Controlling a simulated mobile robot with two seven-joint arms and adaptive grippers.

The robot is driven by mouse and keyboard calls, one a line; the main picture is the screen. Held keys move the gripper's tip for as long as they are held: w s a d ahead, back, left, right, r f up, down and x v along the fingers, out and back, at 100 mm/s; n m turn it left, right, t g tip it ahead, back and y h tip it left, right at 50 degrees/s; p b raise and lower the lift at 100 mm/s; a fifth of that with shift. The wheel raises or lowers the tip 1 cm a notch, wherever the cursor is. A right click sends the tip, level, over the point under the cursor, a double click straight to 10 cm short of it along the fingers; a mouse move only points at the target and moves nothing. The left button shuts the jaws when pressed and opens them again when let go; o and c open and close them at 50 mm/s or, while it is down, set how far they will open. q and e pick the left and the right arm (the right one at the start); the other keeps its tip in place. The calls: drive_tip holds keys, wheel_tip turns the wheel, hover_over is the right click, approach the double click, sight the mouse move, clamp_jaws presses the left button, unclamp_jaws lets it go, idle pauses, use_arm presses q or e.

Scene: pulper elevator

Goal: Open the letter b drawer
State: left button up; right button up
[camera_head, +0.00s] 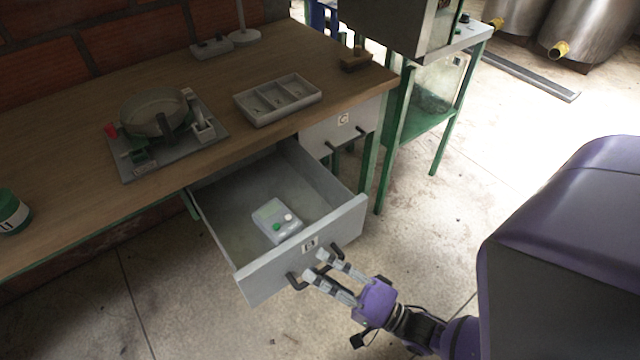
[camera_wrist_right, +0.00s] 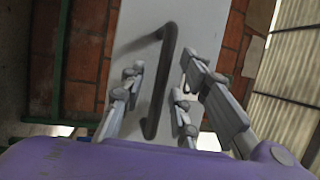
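The letter B drawer (camera_head: 262,277) is pulled well out from under the wooden desk in the head view, with its inside showing. Its front carries a B label (camera_head: 309,244) and a dark bar handle (camera_head: 293,281). My right gripper (camera_head: 316,264) is at the drawer front, by the handle. In the right wrist view the handle (camera_wrist_right: 160,80) stands between the parted fingers of my right gripper (camera_wrist_right: 160,85), which look open around it. My left gripper is out of view.
A small pale device (camera_head: 275,220) with a green button lies in the drawer. A closed C drawer (camera_head: 343,122) is to its right. The desk (camera_head: 70,110) holds a scale-like device (camera_head: 165,135) and a compartment tray (camera_head: 277,99). Open floor lies in front.

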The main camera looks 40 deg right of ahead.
drive_tip(key=v, duration=1.2)
idle(0.4)
